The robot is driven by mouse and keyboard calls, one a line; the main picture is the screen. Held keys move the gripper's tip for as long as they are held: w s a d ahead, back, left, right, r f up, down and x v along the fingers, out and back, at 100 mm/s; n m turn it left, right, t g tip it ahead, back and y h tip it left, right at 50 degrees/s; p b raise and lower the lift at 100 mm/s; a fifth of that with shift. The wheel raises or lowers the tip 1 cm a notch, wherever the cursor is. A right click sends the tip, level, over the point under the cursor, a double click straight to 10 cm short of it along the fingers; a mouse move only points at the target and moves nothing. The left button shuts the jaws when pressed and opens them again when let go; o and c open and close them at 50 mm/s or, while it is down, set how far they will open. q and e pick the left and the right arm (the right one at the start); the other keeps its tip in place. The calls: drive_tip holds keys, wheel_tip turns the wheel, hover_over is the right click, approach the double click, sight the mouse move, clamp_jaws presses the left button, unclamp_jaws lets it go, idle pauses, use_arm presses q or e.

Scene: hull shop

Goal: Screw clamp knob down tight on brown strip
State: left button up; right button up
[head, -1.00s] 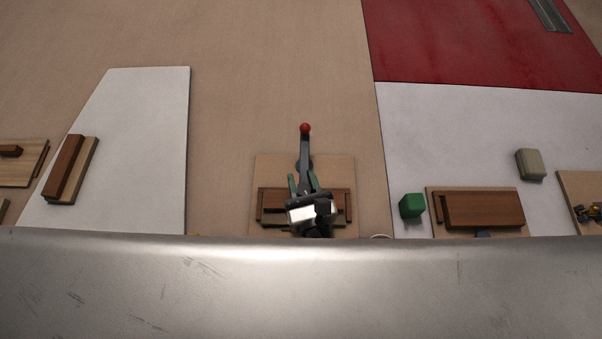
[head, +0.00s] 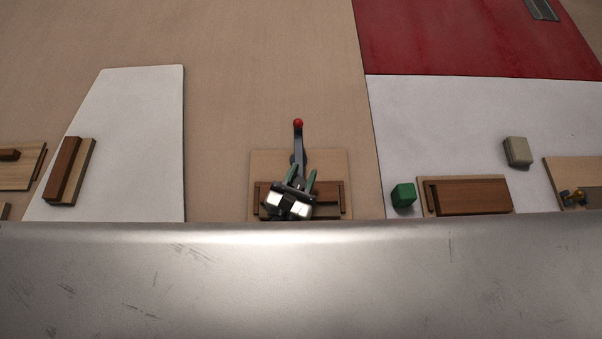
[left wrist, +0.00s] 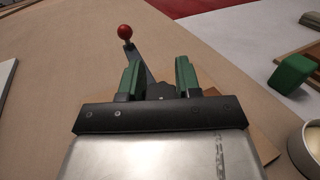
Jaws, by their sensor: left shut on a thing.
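A brown strip (head: 328,198) lies across a light wooden board (head: 263,161) at the middle of the head view. A dark clamp arm (head: 298,141) with a red ball end stretches away from it; the red ball (left wrist: 124,31) also shows in the left wrist view. My left gripper (head: 296,175), with green fingers, is over the strip, tilted in the picture. It is shut on the clamp knob (left wrist: 160,91), a dark piece partly seen between the fingers. The knob's lower part and its contact with the strip are hidden. My right gripper is not in view.
To the right are a green block (head: 403,195), a brown panel on a board (head: 468,195) and a beige block (head: 517,151). At left, a brown bar (head: 64,169) lies on a white sheet (head: 140,120). A round cup (left wrist: 309,150) stands right of the left gripper.

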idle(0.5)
use_arm(q)
drive_tip(key=o, duration=0.9)
drive_tip(key=shift+o, duration=0.2)
drive_tip(key=shift+s+a+f, duration=0.1)
drive_tip(key=shift+s+a, duration=0.1)
drive_tip(key=shift+s, duration=0.3)
drive_tip(key=b+v, duration=0.2)
drive_tip(key=v, duration=0.6)
drive_tip(key=shift+s+a, duration=0.25)
drive_tip(key=shift+s, duration=0.05)
drive_tip(key=shift+s+a+b, duration=0.15)
drive_tip(key=shift+s+b, duration=0.15)
drive_tip(key=shift+s, duration=0.1)
